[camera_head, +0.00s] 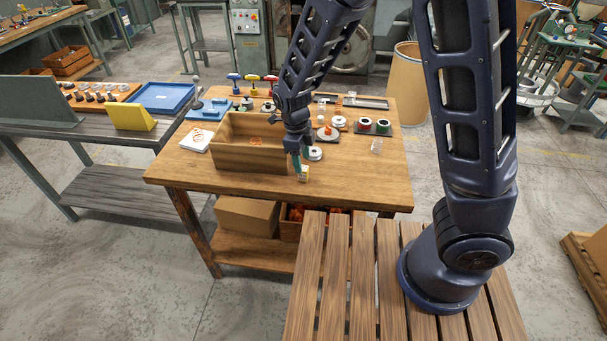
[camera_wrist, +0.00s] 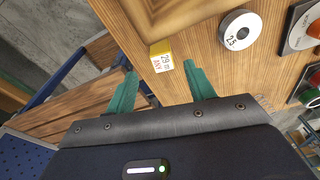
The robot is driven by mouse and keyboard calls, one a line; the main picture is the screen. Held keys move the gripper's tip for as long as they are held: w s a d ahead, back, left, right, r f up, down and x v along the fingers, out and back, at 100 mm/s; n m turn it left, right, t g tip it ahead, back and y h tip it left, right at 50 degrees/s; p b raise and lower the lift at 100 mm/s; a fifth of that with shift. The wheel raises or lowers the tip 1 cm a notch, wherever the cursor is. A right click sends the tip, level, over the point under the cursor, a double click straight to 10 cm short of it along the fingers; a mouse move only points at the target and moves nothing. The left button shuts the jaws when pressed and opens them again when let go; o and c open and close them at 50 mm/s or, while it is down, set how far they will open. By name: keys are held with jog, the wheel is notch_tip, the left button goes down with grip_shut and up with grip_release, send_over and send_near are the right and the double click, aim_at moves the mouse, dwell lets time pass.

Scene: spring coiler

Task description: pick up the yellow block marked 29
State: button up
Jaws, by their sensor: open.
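The yellow block marked 29 (camera_wrist: 160,58) stands on the wooden table near its front edge. Its white label face shows 29 and more text, and its top is yellow. In the head view the block (camera_head: 304,174) is small, just below my gripper. My gripper (camera_wrist: 160,82) has two green fingers spread apart with nothing between them. In the wrist view the block lies just beyond the fingertips, between their lines. In the head view my gripper (camera_head: 302,158) points down close above the block; the exact gap cannot be told.
A wooden box (camera_head: 240,160) stands left of my gripper. A white spool marked 25 (camera_wrist: 239,33) lies right of the block, with dark and green spools further right. Tools stand along the table's back. The front right tabletop (camera_head: 365,182) is mostly clear.

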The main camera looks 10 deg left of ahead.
aim_at(303, 168)
jog(key=shift+w+d+f, duration=0.1)
jog(key=shift+d+f, duration=0.05)
jog(key=shift+f, duration=1.2)
jog(key=shift+w+d+f, duration=0.1)
jog(key=shift+f, duration=1.2)
jog(key=shift+c, duration=0.4)
jog(key=c, duration=1)
